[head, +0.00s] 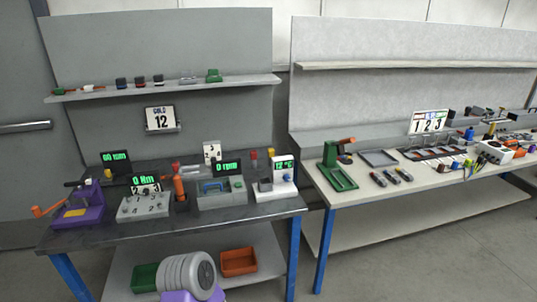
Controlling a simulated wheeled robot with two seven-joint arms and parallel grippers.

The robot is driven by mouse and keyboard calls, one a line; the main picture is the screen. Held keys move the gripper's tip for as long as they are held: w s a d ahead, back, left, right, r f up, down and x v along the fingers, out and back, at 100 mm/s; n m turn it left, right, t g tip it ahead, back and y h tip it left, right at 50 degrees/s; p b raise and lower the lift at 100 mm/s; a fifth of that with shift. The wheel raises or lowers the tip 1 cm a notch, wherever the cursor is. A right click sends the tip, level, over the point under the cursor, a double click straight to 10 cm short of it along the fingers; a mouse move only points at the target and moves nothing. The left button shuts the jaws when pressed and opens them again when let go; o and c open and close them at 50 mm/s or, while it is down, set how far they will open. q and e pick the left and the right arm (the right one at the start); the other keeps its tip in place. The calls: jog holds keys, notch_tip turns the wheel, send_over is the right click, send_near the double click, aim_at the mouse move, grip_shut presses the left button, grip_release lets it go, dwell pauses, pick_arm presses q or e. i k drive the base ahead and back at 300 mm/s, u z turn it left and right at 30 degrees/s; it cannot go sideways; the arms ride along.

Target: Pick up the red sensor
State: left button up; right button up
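I cannot tell for sure which thing is the red sensor. Small dark blocks stand in a row on the left wall shelf, and one of them (140,80) shows some red. A red-orange upright tool (179,188) stands mid-table. Neither of my grippers is in view.
The dark left table (100,236) holds a purple device (82,207) and several boxes with green displays. The right table (350,194) holds a green press (336,170), trays and tools. A grey ribbed body (187,273) shows low, between green and orange bins (239,262).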

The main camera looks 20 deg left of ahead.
aim_at(253, 153)
jog(key=u, duration=0.5)
jog(key=i, duration=0.8)
jog(key=u, duration=0.8)
